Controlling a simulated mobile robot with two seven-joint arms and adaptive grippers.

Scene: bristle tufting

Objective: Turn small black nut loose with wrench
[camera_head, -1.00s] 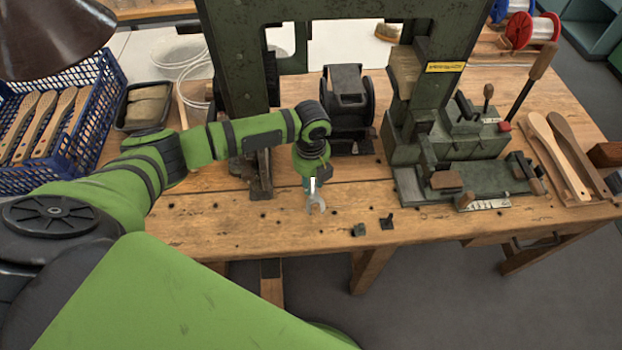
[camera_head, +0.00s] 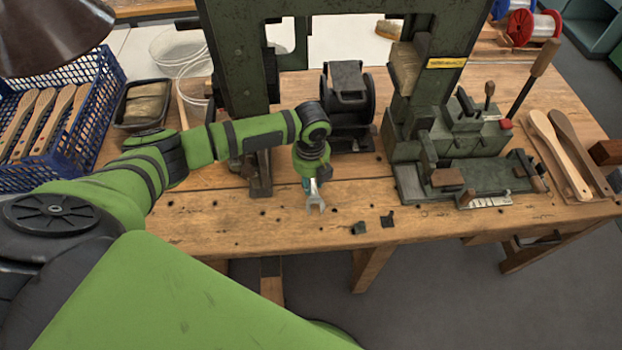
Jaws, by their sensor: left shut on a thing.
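My left gripper (camera_head: 309,180) points down over the front part of the wooden bench, shut on a small grey open-ended wrench (camera_head: 316,200). The wrench's forked end points toward the bench's front edge. I cannot tell whether it touches the bench. Two small dark pieces lie to its right near the front edge: one blocky piece (camera_head: 359,228) and one more irregular piece (camera_head: 388,219). They are too small to tell whether either is the black nut. The wrench's fork is empty as far as I can see. My right gripper is not in view.
The green machine frame (camera_head: 235,60) rises behind my left gripper. A dark motor-like unit (camera_head: 347,95) and a green fixture (camera_head: 470,175) stand to the right. A blue crate (camera_head: 104,100) is at left. Bare bench (camera_head: 215,222) lies left of the wrench.

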